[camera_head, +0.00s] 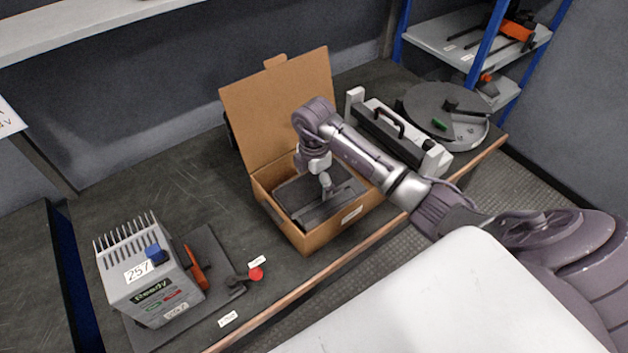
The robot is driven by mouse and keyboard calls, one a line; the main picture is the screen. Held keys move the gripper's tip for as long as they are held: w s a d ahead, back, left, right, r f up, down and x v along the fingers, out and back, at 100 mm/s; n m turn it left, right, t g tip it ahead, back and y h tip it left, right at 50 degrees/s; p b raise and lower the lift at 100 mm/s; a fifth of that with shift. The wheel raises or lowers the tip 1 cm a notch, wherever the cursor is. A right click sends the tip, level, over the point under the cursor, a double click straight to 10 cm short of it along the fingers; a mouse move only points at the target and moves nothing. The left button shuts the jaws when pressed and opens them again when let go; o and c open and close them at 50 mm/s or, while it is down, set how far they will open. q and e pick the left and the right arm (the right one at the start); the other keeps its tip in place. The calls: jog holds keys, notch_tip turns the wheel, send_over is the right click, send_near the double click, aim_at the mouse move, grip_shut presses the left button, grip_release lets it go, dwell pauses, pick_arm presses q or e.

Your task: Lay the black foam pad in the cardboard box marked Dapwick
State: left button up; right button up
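An open cardboard box (315,240) stands on the dark workbench, its lid flap raised at the back. A small label is on its front wall, too small to read. A dark, flat pad-like piece (300,196) lies inside the box; I cannot tell whether it rests on the bottom or on something else. My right arm reaches in from the right, and my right gripper (326,184) points down inside the box opening, over the dark piece. Whether its fingers are open or shut on the piece is not clear. My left gripper is not in view.
A grey finned unit (160,280) marked 257 stands on a plate at the front left, near a red knob (256,274). A white-ended device (398,132) and a round dark turntable (430,105) are right of the box.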

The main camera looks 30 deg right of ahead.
aim_at(314, 184)
notch_tip(314, 184, up, 12)
jog(key=shift+r, duration=0.2)
dwell(0.4)
jog(key=shift+a, duration=0.1)
